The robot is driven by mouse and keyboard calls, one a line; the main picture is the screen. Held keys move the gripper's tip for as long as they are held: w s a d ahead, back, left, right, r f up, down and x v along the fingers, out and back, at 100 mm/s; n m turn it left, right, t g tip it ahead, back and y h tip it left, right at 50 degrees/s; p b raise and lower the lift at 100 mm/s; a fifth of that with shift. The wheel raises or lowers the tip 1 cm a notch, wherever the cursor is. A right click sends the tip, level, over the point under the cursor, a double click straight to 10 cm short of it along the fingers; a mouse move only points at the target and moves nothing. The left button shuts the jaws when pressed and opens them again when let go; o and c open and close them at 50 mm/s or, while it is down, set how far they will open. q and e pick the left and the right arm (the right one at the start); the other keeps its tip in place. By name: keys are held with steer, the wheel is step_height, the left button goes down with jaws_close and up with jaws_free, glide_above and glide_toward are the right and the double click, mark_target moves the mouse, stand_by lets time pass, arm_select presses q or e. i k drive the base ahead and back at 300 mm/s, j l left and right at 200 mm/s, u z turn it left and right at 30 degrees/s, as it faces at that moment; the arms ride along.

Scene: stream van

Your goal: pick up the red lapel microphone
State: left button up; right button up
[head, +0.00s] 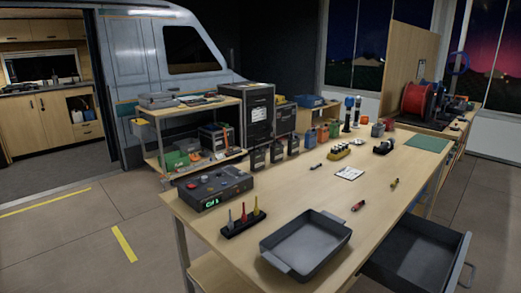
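A small dark item with a red part, which looks like the red lapel microphone (358,206), lies on the wooden table (300,195) in the head view. It is right of the grey tray (305,243) and apart from it. A similar yellow item (394,184) lies farther right, and a small dark greenish one (316,167) lies farther back. They are too small to make out in detail. Neither of my grippers is in view.
A black box with a lit display (215,187) and a rack of coloured tools (243,222) stand at the table's left. An open drawer (415,258) juts out at the right. Several canisters stand along the back. The table around the red item is clear.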

mark_target(355, 207)
steer(key=l+z, duration=0.65)
steer(key=z, duration=0.15)
steer(key=i+l+z, duration=0.15)
steer(key=l+z, duration=0.25)
steer(key=i+l+u, duration=0.15)
steer(key=i+u, duration=0.2)
steer(key=u, duration=0.15)
steer(key=i+l+u, duration=0.25)
steer(key=u, duration=0.25)
steer(key=i+l+z, duration=0.2)
steer(key=z, duration=0.2)
steer(key=i+l+z, duration=0.15)
steer(key=z, duration=0.2)
